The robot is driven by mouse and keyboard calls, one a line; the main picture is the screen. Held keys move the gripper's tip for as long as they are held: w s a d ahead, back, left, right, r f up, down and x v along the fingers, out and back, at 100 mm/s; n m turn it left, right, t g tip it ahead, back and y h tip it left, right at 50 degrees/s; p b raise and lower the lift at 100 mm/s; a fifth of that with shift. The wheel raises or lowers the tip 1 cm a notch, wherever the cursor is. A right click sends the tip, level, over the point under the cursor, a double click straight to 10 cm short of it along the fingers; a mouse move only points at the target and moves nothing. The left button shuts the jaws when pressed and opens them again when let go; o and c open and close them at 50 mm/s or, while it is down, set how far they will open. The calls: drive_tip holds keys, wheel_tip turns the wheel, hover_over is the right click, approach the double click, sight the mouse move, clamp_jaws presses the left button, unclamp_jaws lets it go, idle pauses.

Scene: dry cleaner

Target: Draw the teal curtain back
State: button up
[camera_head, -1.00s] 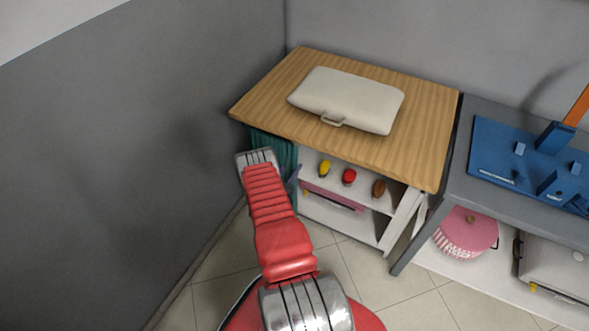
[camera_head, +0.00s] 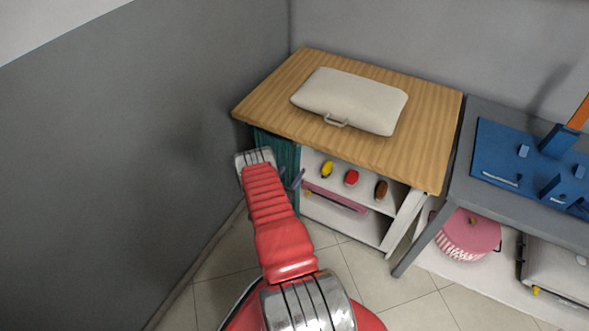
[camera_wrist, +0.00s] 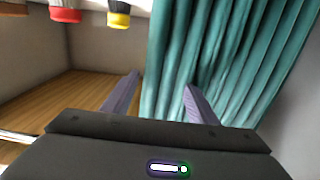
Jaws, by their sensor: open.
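The teal curtain (camera_head: 284,165) hangs bunched at the left end of the wooden-topped cabinet, partly hidden behind my red arm in the head view. In the wrist view the teal curtain (camera_wrist: 215,60) hangs in folds across the middle and right. My gripper (camera_wrist: 155,92) is open and empty. Its right finger lies in front of the curtain, and its left finger is over the open shelf beside the curtain's left edge. In the head view the gripper (camera_head: 297,178) shows only in part, by the curtain. I cannot tell whether a finger touches the cloth.
The cabinet's wooden top (camera_head: 262,103) bears a pale case (camera_head: 350,100). Its open shelves hold yellow, red and brown items and a pink roll (camera_head: 335,197). A grey wall (camera_head: 120,150) stands close left of my arm. A grey table (camera_head: 455,190) stands right.

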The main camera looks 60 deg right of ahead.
drive_tip(key=a, duration=1.1)
drive_tip(key=shift+s+a, duration=0.4)
drive_tip(key=shift+f, duration=0.1)
